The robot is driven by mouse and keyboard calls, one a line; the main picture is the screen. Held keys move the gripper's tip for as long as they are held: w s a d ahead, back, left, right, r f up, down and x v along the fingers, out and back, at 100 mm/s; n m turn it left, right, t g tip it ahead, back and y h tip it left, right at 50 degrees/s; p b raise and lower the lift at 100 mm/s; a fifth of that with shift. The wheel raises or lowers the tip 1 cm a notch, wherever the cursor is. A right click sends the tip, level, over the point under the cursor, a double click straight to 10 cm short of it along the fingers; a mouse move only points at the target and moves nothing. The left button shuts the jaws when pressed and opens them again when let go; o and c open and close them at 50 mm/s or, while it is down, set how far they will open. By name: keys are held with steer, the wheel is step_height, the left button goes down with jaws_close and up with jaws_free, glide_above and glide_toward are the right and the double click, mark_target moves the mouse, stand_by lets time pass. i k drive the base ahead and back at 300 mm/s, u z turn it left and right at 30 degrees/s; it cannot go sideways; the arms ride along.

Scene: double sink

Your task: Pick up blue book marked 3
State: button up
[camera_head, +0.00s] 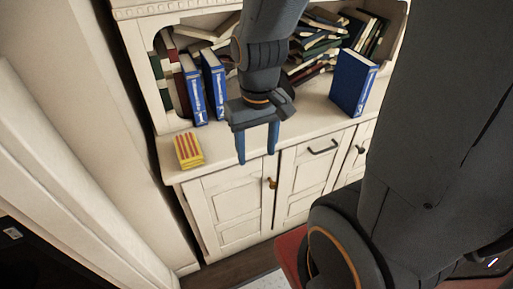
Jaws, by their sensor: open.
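Three blue books stand upright on the white cabinet's counter (290,128). One blue book (193,90) at the left has a spine mark that looks like 1. A second blue book (214,84) stands just right of it, its spine number too small to read surely. My gripper (256,157) is open and empty, fingers pointing down, in front of the counter edge in the picture. It is right of the left pair and left of the lone book.
A yellow and red striped box (188,150) lies at the counter's left front. Dark books (316,45) lie piled at the back, with others leaning in the right shelf (374,35). My arm hides part of the middle. The counter's front between box and lone book looks clear.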

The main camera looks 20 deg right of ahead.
mark_target(355, 74)
steer(key=z, duration=0.1)
steer(key=k, duration=0.25)
steer(key=z, duration=1.1)
